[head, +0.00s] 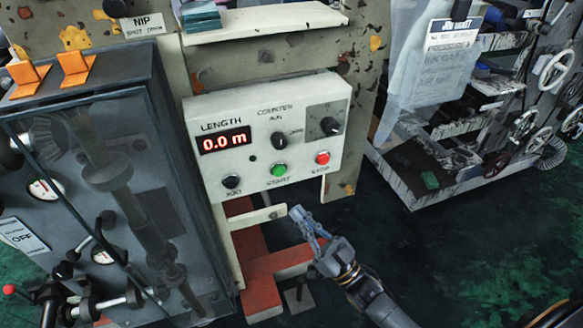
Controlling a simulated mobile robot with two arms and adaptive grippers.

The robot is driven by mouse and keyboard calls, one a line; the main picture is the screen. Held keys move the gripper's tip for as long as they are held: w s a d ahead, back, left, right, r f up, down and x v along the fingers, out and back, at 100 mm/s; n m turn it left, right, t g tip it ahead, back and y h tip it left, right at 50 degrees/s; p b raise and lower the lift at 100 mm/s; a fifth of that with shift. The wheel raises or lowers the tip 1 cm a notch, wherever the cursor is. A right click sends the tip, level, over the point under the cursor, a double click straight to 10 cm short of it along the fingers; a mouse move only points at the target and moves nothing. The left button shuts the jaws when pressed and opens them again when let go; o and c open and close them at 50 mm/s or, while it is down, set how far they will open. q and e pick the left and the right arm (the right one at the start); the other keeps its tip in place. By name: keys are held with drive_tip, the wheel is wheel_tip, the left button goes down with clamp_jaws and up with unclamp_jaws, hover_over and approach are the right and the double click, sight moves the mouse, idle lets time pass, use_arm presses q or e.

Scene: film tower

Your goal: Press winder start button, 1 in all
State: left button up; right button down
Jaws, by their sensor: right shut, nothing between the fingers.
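The winder control panel (262,103) is a pale box with a red LENGTH display (224,141) reading 0.0 m. The green START button (279,170) is on its lower middle, between the black JOG button (231,182) and the red STOP button (322,158). My right gripper (298,213) is shut and empty. It is below the panel, a little right of the START button, and appears apart from it. The START button is fully visible, with nothing in front of it. My left gripper is not in view.
A dark cabinet (60,110) with orange switches and gauges stands left of the panel. A pale shelf (265,22) juts out above the panel. Red beams (262,298) are below it. A machine with handwheels (524,124) stands at the right, with open dark floor before it.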

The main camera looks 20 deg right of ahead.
drive_tip(key=shift+s+r+y, duration=0.25)
drive_tip(key=shift+r+y, duration=0.05)
drive_tip(key=shift+r, duration=0.4)
drive_tip(key=shift+w, duration=0.1)
drive_tip(key=b, duration=0.4)
approach(279, 170)
drive_tip(key=w+a+r, duration=0.2)
drive_tip(key=a+r, duration=0.2)
drive_tip(key=shift+w+d+r, duration=0.1)
drive_tip(key=shift+w+d, duration=0.1)
drive_tip(key=shift+w, duration=0.1)
drive_tip(key=shift+w, duration=0.15)
idle(0.5)
drive_tip(key=shift+w, duration=0.25)
